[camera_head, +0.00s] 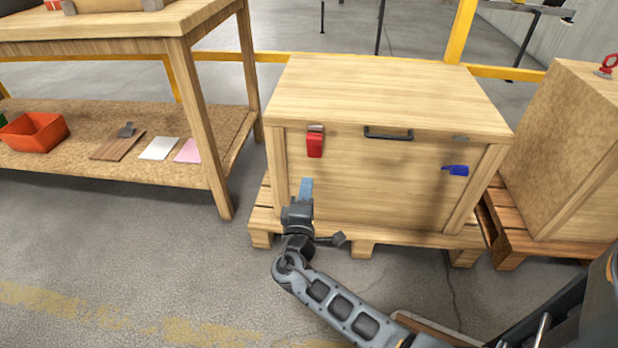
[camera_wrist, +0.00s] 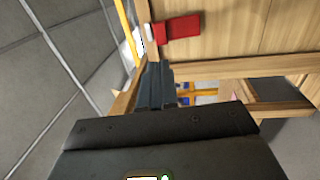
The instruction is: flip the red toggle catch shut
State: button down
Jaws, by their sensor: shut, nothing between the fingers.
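The red toggle catch (camera_head: 315,145) is on the upper left of the front of a wooden crate (camera_head: 385,85). Its red lever hangs below a small metal piece at the lid edge. I cannot tell whether the lever lies flat against the wood. In the wrist view the red catch (camera_wrist: 180,27) shows at the top, turned sideways, with its pale metal end to the left. My gripper (camera_head: 306,183) is shut and empty, in front of the crate and below the catch in the picture, apart from it. My fingertips (camera_wrist: 156,76) also show in the wrist view.
A blue catch (camera_head: 455,170) juts out on the crate's right, below a small metal piece (camera_head: 460,138). A dark handle (camera_head: 388,134) is between the catches. The crate stands on a pallet (camera_head: 362,247). A workbench (camera_head: 195,120) stands left, another crate (camera_head: 565,150) right.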

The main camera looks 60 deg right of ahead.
aim_at(314, 143)
jog(key=b+x, duration=0.1)
jog(key=x, duration=1.1)
jog(key=shift+d+r, duration=0.1)
jog(key=shift+d, duration=0.25)
